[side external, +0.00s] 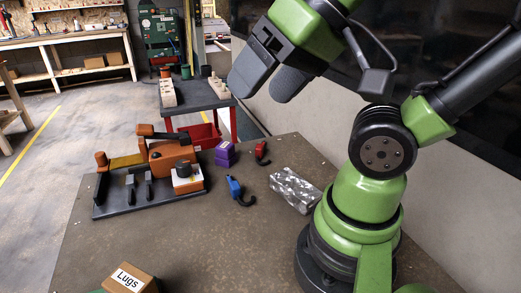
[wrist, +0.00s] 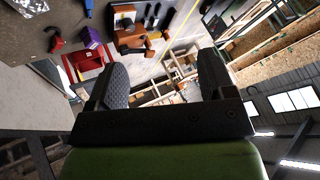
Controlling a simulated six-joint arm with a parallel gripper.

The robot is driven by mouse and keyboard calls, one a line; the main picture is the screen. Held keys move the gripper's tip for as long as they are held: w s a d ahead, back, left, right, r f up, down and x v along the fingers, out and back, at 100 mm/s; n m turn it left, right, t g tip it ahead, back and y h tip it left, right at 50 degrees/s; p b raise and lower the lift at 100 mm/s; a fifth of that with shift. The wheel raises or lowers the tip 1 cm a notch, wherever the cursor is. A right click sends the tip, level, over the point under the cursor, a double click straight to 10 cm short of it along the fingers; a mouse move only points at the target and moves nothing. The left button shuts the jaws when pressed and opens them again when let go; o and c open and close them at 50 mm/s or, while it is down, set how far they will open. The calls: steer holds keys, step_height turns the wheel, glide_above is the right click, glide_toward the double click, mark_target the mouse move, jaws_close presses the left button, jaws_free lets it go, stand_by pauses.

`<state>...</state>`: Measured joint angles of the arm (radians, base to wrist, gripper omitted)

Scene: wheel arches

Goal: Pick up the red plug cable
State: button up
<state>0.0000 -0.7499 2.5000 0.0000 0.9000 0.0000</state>
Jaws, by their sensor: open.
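The red plug cable (side external: 261,151) lies on the brown table, right of the purple box, with a short dark cable curling from its red plug. It also shows small in the wrist view (wrist: 57,43), near the upper left. A blue plug cable (side external: 236,188) lies nearer the camera; it also shows at the top of the wrist view (wrist: 88,6). My gripper (side external: 262,92) is open and empty, raised well above the far part of the table. In the wrist view its two dark fingers stand wide apart with nothing between them.
A purple box (side external: 225,153) stands left of the red plug. An orange and black fixture (side external: 150,172) fills the table's left side. A crumpled silver packet (side external: 296,189) lies near my base. A box labelled Lugs (side external: 130,278) is at the front. The front middle is clear.

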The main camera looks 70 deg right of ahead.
steer(key=c, duration=0.4)
steer(key=m+g+h, duration=0.6)
steer(key=m, duration=0.6)
glide_above(258, 149)
steer(key=a, duration=0.2)
step_height(258, 149, down, 25)
steer(key=shift+s, duration=0.1)
steer(key=shift+s+x, duration=0.15)
steer(key=shift+x, duration=1.25)
steer(key=shift+s+x, duration=0.15)
steer(key=shift+x, duration=1.3)
